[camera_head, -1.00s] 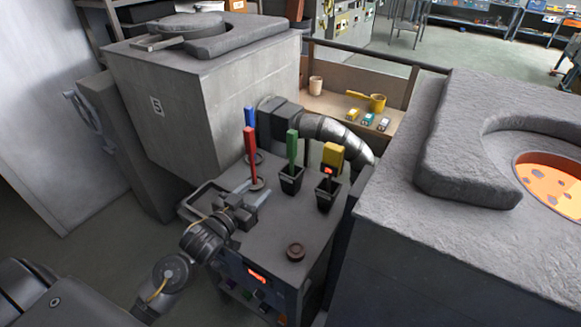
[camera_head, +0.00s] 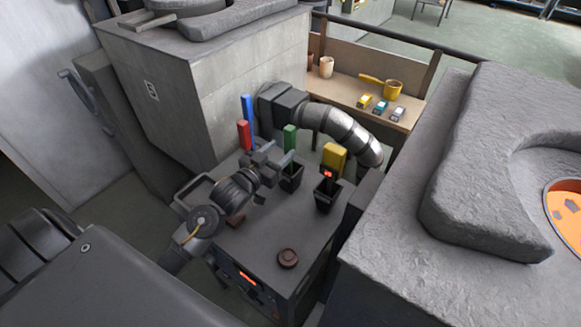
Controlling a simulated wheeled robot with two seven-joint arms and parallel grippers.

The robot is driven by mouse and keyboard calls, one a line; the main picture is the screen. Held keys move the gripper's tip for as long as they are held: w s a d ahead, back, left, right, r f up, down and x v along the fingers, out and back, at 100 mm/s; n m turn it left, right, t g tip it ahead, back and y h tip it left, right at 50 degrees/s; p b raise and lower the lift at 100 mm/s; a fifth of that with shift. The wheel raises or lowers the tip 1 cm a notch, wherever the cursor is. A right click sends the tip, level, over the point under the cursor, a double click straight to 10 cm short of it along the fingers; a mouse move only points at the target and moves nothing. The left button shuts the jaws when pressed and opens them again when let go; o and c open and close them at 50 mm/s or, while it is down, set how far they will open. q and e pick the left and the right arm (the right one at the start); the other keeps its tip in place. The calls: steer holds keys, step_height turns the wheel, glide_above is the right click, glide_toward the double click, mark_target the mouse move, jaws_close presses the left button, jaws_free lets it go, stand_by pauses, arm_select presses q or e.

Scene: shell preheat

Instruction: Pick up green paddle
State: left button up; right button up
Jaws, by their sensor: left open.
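The green paddle (camera_head: 290,137) stands upright in a small black holder (camera_head: 291,178) on the grey control cabinet. My left gripper (camera_head: 277,160) is open, with its fingers pointing toward the green paddle's lower part, just left of it. I cannot tell whether the fingers touch it or lie around it. A red paddle (camera_head: 244,134) and a blue paddle (camera_head: 248,112) stand behind my gripper, their lower ends partly hidden. My right gripper is not in view.
A yellow-headed piece (camera_head: 333,156) stands in a second black holder (camera_head: 327,195) to the right. A brown knob (camera_head: 288,258) sits on the cabinet top (camera_head: 265,235). A silver duct (camera_head: 340,127) runs behind. A stone furnace (camera_head: 400,250) with a glowing opening stands at right.

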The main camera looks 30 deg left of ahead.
mark_target(287, 147)
arm_select(q)
steer(key=shift+w+d+f, duration=0.1)
steer(key=shift+w, duration=0.6)
steer(key=shift+w+d+r, duration=0.1)
steer(key=shift+w+r, duration=0.05)
steer(key=shift+r, duration=0.05)
steer(key=w+p, duration=0.1)
steer(key=w, duration=0.1)
steer(key=w+d+p, duration=0.1)
steer(key=shift+w+f, duration=0.15)
steer(key=shift+w, duration=0.2)
steer(key=shift+w+f, duration=0.1)
steer(key=shift+w, duration=0.4)
steer(key=shift+s, duration=0.1)
steer(key=c, duration=1.1)
steer(key=shift+o, duration=0.2)
